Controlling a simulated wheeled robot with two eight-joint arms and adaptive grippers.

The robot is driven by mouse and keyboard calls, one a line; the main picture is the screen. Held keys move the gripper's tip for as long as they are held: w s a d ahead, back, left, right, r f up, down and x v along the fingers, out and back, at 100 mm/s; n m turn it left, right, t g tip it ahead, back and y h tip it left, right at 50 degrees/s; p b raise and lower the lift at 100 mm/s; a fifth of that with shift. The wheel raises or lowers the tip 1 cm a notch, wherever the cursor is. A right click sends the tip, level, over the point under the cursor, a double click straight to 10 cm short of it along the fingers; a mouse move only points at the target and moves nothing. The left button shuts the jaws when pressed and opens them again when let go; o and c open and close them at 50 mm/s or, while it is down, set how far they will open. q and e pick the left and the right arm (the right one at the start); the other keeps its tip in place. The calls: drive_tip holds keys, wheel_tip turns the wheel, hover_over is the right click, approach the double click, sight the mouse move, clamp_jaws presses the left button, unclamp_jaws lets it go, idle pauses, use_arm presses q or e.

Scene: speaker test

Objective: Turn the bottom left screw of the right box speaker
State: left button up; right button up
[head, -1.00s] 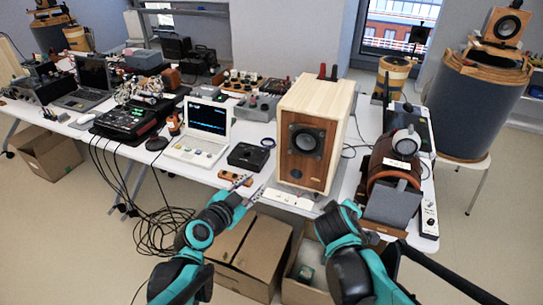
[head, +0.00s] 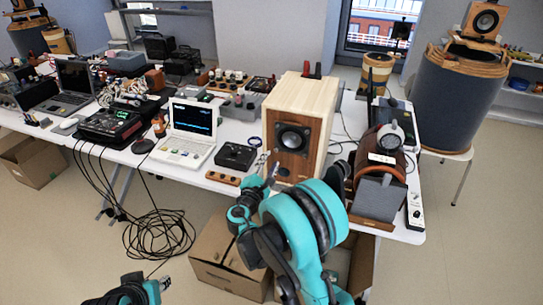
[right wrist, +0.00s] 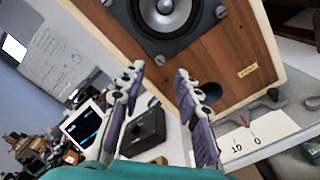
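The right box speaker (head: 322,100) stands on the table's front part, a pale wooden box with a brown front and a dark driver. In the right wrist view its front (right wrist: 225,65) looks tilted, with a driver, a round port and a small label. The bottom left screw (right wrist: 153,102) shows as a slotted grey head at the driver frame's lower corner. My right gripper (right wrist: 158,76) is open, its fingers on either side of that screw in the picture; contact cannot be told. It also shows small before the speaker (head: 270,172). My left gripper (head: 163,284) is low at bottom left, partly cut off.
A white laptop (head: 190,125) and a black box (head: 236,156) stand left of the speaker. A brown headphone stand (head: 375,160) is to its right. A cardboard box (head: 215,265) is below the table edge, and coiled cables (head: 158,235) lie on the floor.

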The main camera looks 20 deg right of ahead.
sight(276, 151)
drive_tip(key=b+x, duration=0.1)
drive_tip(key=x, duration=0.4)
clamp_jaws()
